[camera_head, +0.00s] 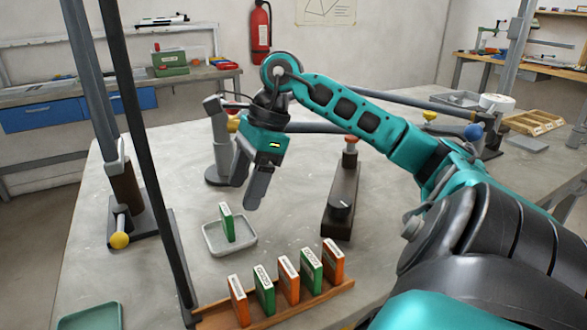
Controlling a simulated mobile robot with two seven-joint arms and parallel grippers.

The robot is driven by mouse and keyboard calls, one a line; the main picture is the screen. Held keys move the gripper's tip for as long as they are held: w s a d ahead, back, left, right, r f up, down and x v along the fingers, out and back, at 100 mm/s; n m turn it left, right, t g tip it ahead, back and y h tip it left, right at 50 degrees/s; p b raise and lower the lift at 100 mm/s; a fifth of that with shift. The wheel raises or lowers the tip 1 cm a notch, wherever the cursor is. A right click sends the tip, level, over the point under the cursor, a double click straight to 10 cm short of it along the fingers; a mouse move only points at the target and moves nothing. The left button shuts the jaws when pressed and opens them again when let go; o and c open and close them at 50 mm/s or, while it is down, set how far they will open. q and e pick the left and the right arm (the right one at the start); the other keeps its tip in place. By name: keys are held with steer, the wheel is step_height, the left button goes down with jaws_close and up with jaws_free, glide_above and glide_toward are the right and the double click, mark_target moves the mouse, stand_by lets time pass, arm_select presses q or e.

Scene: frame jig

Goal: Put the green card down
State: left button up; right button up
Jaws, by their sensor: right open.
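A green card (227,222) with a white label on its edge stands upright in a small pale grey tray (244,245) on the table. My right gripper (248,194) is open and empty, its fingers pointing down above and to the right of this card, apparently clear of it. Two more green cards, one at the left (264,289) and one at the right (311,270), stand between orange cards (289,280) in a wooden rack (318,300) at the front. My left gripper is not in view.
A dark upright frame (146,160) rises on the left beside a yellow-knobbed clamp (119,240). A dark block with a knob (341,200) stands right of the tray. A green tray (92,318) is at the front left. The table between rack and grey tray is clear.

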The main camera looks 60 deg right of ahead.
steer(key=d+b, duration=0.1)
steer(key=b, duration=0.1)
steer(key=s+d+b, duration=0.1)
steer(key=b, duration=0.1)
steer(key=s+d+b, duration=0.1)
steer(key=d, duration=0.1)
steer(key=shift+s+f+b, duration=0.1)
steer(key=shift+f+b, duration=0.25)
steer(key=shift+b, duration=0.05)
steer(key=d+b, duration=0.1)
steer(key=s+d+b, duration=0.1)
steer(key=d, duration=0.1)
steer(key=s+d+b, duration=0.1)
steer(key=shift+s+d+r, duration=0.25)
steer(key=shift+r, duration=0.15)
